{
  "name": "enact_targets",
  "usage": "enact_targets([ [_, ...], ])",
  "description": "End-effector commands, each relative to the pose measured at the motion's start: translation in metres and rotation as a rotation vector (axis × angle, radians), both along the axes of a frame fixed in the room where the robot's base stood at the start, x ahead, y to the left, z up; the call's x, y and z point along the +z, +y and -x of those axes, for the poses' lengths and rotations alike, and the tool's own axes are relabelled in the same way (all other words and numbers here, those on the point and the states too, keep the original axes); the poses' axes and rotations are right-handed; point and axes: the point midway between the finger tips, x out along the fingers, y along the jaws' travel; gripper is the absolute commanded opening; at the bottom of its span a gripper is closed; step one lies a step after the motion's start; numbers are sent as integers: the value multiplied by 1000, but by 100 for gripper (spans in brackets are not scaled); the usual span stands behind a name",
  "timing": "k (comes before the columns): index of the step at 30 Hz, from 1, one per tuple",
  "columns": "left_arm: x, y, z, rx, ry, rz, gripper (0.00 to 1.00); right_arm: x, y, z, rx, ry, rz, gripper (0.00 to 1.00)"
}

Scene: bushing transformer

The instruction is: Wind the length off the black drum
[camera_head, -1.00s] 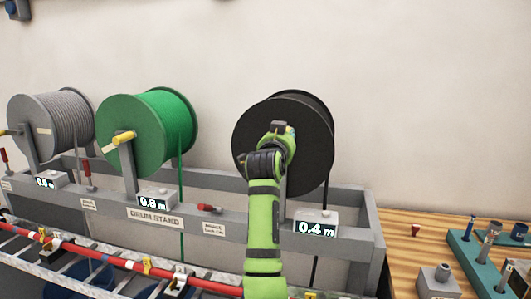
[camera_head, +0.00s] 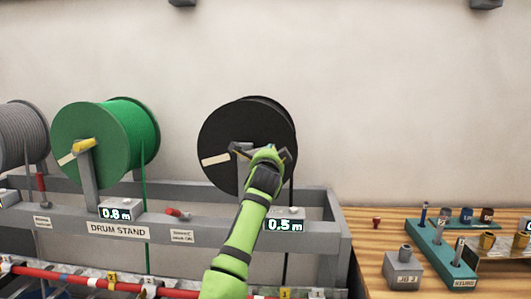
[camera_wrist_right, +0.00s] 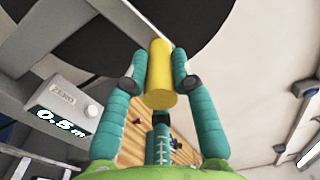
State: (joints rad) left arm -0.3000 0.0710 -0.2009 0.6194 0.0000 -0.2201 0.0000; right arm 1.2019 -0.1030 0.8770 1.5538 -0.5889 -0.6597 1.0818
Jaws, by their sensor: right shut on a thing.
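The black drum (camera_head: 240,124) stands on the drum stand (camera_head: 162,235), right of the green drum. Its face also fills the top of the right wrist view (camera_wrist_right: 75,38). My right gripper (camera_wrist_right: 160,78) is shut on the yellow crank handle (camera_wrist_right: 160,72) of this drum, one finger on each side. In the head view my right arm and gripper (camera_head: 265,155) cover the handle and part of the drum's lower right. The counter (camera_head: 285,222) below the black drum reads 0.5 m. A black length hangs down behind the stand's front rail. My left gripper is not in view.
The green drum (camera_head: 105,148) with a yellow handle and a grey drum (camera_head: 22,138) stand to the left. A red lever (camera_head: 177,213) sits on the rail. A wooden bench (camera_head: 385,225) at right holds a teal tool rack (camera_head: 440,250) and a grey block (camera_head: 403,268).

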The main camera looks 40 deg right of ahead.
Motion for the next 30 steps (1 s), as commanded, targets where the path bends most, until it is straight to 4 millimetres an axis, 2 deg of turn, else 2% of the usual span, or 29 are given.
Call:
enact_targets([
  [1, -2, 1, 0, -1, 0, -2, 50, -9, -2, 2, -5, -16, -26, 0],
  [9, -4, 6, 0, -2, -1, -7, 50, -22, -4, 4, -6, -58, -66, 0],
  [29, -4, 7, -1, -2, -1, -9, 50, -28, -4, 4, -5, -53, -64, 0],
  [30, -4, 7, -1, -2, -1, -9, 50, -28, -4, 4, -5, -53, -64, 34],
])
